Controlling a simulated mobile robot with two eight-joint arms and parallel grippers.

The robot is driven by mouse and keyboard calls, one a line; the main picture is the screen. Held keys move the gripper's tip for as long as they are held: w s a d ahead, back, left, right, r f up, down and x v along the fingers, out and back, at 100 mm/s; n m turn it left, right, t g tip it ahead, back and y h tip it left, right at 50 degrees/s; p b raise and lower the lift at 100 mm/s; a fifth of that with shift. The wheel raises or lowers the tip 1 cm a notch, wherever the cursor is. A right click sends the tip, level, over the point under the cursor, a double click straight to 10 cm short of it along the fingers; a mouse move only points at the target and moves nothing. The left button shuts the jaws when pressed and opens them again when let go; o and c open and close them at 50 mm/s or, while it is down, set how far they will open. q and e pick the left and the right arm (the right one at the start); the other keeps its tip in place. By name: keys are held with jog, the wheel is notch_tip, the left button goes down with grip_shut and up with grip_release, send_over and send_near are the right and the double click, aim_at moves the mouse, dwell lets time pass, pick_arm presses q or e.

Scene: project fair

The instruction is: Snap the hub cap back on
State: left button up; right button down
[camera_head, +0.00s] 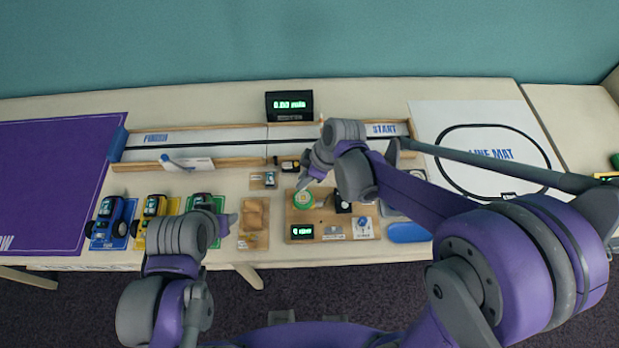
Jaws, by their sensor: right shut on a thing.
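My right gripper (304,187) reaches down over a wooden board (328,218) in the middle of the table. It is shut at the edge of a small round green piece (303,201) with a paler middle, which looks like the hub cap. The fingers partly cover it, and I cannot tell whether it touches the board. A dark round part (342,205) is on the same board, partly behind my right arm. My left gripper (231,222) is beside the rightmost small car (201,202); its finger opening is too small to tell.
A blue car (110,216) and a yellow car (152,207) stand at left. A wooden tray (253,243) lies between the cars and the board. A long track (230,137) and a display (289,105) are behind. A blue tray (408,233) is right of the board.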

jog(key=shift+s+d+f+b, duration=0.1)
jog(key=shift+f+b, duration=0.25)
jog(key=shift+f, duration=0.55)
notch_tip(320, 180, down, 3)
jog(key=shift+f+b, duration=0.2)
jog(key=shift+b, duration=0.65)
jog(key=shift+f+b, duration=0.4)
jog(key=shift+f, duration=0.15)
pick_arm(q)
jog(key=shift+g, duration=0.3)
jog(key=f, duration=0.1)
jog(key=s+f, duration=0.1)
jog(key=f, duration=0.1)
jog(key=s+f, duration=0.1)
jog(key=f, duration=0.1)
jog(key=shift+s, duration=0.15)
jog(key=shift+r, duration=0.1)
jog(key=shift+f, duration=0.25)
jog(key=shift+s+f+b, duration=0.15)
jog(key=shift+f+b, duration=0.2)
jog(key=shift+b, duration=0.1)
pick_arm(e)
jog(key=shift+f, duration=0.2)
